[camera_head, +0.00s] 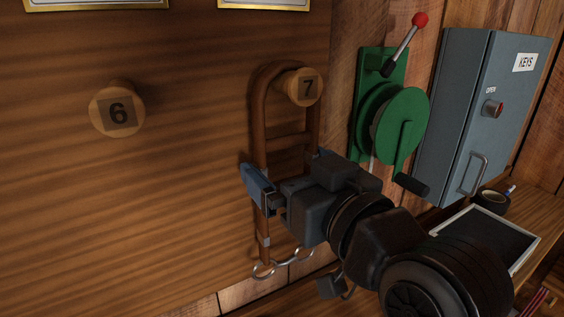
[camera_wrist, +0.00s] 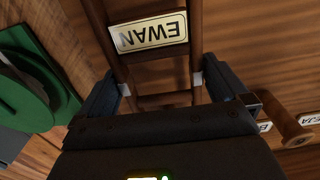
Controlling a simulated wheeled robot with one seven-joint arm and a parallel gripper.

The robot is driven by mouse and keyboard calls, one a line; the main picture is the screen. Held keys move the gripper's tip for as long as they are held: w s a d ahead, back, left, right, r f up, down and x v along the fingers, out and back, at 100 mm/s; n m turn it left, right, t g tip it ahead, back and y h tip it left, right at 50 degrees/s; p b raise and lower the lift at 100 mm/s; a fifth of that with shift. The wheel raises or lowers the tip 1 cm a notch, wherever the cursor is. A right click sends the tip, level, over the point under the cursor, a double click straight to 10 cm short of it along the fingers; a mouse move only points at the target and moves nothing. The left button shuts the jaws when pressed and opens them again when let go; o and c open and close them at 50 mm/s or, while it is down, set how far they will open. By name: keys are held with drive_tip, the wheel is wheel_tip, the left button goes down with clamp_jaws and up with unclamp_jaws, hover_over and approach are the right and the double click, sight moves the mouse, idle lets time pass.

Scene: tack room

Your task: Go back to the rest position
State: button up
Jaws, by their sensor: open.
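My gripper (camera_head: 288,174) is open in front of the wooden board, with its blue fingers apart on either side of a brown leather bridle (camera_head: 262,130). The bridle hangs from a round wooden peg marked 7 (camera_head: 304,87), and metal rings show at its lower end. In the wrist view the fingers of my gripper (camera_wrist: 160,90) flank the bridle's straps (camera_wrist: 196,45). I cannot tell whether the fingers touch the leather.
An empty peg marked 6 (camera_head: 117,109) is at the left. A green winch (camera_head: 398,125) with a red-knobbed lever and a blue-grey key box (camera_head: 450,120) are at the right.

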drive_tip(key=s+d+f+m+t+h, duration=0.1)
drive_tip(key=s+d+f+m+h, duration=0.45)
drive_tip(key=s+d+f, duration=1.15)
drive_tip(key=s+d+f+h, duration=0.2)
drive_tip(key=s+d, duration=0.1)
drive_tip(key=s, duration=0.7)
drive_tip(key=s+d+f+m+g+h, duration=0.1)
drive_tip(key=s+d+f+h, duration=0.1)
drive_tip(key=s, duration=0.9)
drive_tip(key=shift+d+f, duration=0.6)
drive_tip(key=shift+d, duration=0.05)
drive_tip(key=shift+h, duration=0.25)
